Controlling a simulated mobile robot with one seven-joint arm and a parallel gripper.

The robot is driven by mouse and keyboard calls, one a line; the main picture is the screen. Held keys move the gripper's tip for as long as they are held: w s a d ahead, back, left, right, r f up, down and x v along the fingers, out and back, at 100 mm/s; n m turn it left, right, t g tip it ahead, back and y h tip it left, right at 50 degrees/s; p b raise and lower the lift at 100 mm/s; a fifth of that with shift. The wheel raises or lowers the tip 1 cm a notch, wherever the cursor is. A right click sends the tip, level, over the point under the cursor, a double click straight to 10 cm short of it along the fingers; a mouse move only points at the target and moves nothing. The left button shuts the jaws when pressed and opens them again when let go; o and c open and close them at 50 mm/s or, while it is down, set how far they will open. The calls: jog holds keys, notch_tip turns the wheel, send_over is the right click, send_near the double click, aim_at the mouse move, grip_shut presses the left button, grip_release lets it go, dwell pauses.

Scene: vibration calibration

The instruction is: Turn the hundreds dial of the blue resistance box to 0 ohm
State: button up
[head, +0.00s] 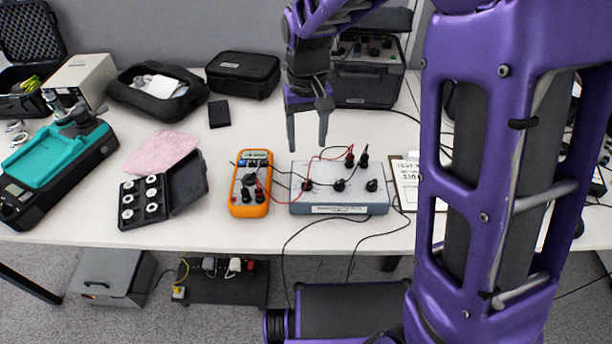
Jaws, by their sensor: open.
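The blue-grey resistance box (375,208) stands near the front edge of the table. Its top carries a row of black dials: a left dial (307,185), a middle dial (340,185) and a right dial (372,185). The markings are too small to read, so I cannot tell which is the hundreds dial or where it points. Two black plugs (357,160) stand at the back of its top. My gripper (307,148) is open and empty, fingers pointing down, apparently above the box's back left part and apart from the dials.
An orange multimeter (248,208) lies just left of the box, with red and black leads running to it. A clipboard (404,172) lies to the right. A black weight case (130,218) is open at left. A black instrument case (368,88) stands behind my gripper.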

aim_at(307, 181)
notch_tip(307, 181, down, 12)
jog(key=shift+f+b, duration=0.2)
jog(key=shift+b, duration=0.8)
grip_shut()
